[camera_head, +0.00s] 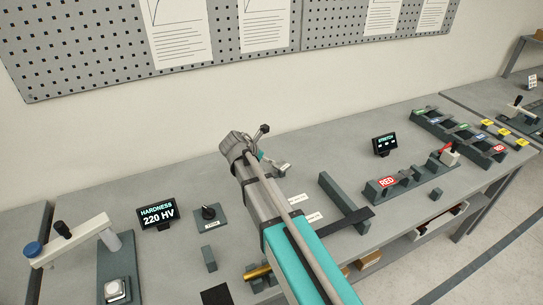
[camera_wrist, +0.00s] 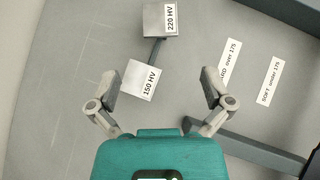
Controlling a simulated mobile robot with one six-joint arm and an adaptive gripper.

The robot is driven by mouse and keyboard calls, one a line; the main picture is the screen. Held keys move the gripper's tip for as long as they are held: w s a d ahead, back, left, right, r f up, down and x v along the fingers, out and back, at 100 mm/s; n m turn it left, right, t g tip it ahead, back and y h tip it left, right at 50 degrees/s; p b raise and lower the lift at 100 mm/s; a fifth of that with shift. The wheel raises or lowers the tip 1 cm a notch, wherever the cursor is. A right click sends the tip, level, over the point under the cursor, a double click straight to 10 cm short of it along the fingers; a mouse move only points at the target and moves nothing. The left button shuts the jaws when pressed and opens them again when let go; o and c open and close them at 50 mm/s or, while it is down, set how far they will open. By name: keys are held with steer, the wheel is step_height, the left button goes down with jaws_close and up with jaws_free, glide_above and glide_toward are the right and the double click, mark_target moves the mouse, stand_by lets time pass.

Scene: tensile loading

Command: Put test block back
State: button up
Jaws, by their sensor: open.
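In the wrist view, a grey square block (camera_wrist: 153,20) with a "220 HV" label lies on the bench beyond my fingers. A pale square piece marked "150 HV" (camera_wrist: 140,80) is nearer, between my fingers and closer to the left one. A dark bar shows between the two. My gripper (camera_wrist: 160,84) is open, with nothing held; its fingers are apart from both pieces as far as I can see. In the head view my gripper (camera_head: 264,144) is over the bench, and a small grey labelled piece (camera_head: 281,168) shows beside it.
The hardness tester (camera_head: 116,262) stands at left, with a pale square piece (camera_head: 117,290) on its base. Its display (camera_head: 158,214) reads 220 HV. A dark rail (camera_head: 343,198) and the stretch rig (camera_head: 410,180) are at right. "HARD" (camera_wrist: 229,65) and "SOFT" (camera_wrist: 270,80) cards lie nearby.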

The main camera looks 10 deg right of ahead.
stand_by(0.5)
steer(key=s+d+f+m+g+y, duration=0.1)
steer(key=s+d+m+g+y, duration=0.1)
steer(key=s+m, duration=0.6)
steer(key=s+d+f+m+g+y, duration=0.2)
steer(key=s+d+m, duration=0.2)
steer(key=s+m, duration=0.3)
steer(key=s+d+f+m+g+y, duration=0.1)
steer(key=s+d+f+m+y, duration=0.1)
steer(key=s+m, duration=0.6)
steer(key=shift+s+d+f+m+g+y, duration=0.3)
steer(key=shift+d+m, duration=0.5)
steer(key=shift+m, duration=0.7)
steer(key=shift+r, duration=0.1)
